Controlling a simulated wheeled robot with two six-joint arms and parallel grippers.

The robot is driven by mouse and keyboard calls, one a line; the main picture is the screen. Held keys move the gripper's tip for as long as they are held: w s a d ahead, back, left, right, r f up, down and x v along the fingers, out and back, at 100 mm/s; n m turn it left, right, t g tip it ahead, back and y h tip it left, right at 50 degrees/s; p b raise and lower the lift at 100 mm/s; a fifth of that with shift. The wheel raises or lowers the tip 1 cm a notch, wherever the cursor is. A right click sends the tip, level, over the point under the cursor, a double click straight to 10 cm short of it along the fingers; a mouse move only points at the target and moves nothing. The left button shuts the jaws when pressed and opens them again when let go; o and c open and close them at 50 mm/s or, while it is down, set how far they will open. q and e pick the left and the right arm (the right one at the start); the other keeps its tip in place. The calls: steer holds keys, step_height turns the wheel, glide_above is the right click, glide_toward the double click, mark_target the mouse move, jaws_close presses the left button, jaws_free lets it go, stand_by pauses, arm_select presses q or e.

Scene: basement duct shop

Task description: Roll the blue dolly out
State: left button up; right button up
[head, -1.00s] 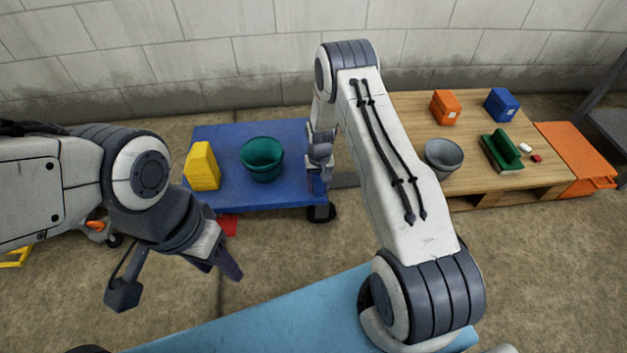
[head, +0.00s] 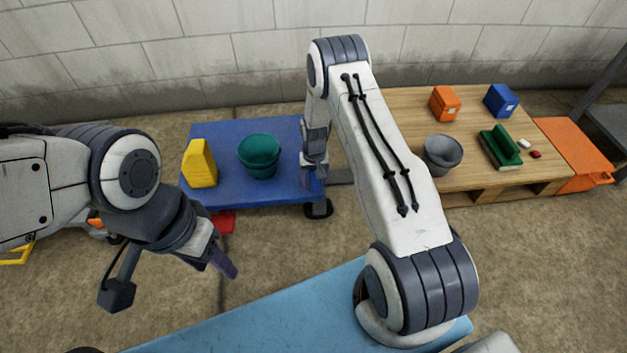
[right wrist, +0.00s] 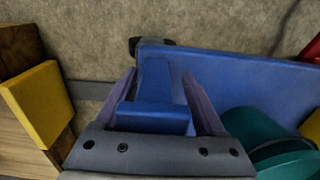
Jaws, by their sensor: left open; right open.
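The blue dolly (head: 225,131) is a flat blue platform on casters by the back wall. It carries a yellow block (head: 199,165) and a green bowl (head: 259,156). My right gripper (head: 313,178) is open at the dolly's right edge. In the right wrist view its purple fingers (right wrist: 160,95) stand on either side of a raised blue part (right wrist: 154,85) at the dolly's edge; I cannot tell whether they touch it. My left gripper (head: 222,262) is open and empty, in front of the dolly and clear of it.
A wooden pallet (head: 400,105) stands to the right with several items, including a grey bowl (head: 442,152). An orange case (head: 575,150) sits beside it. A red item (head: 223,222) lies by the dolly's front edge. A light blue surface (head: 290,315) is nearest me. The floor between is mostly clear.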

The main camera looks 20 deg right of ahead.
stand_by(0.4)
steer(key=shift+r, duration=0.4)
step_height(320, 180, up, 9)
steer(key=p, duration=0.4)
steer(key=shift+f+p, duration=0.1)
steer(key=shift+p, duration=0.25)
steer(key=shift+r, duration=0.45)
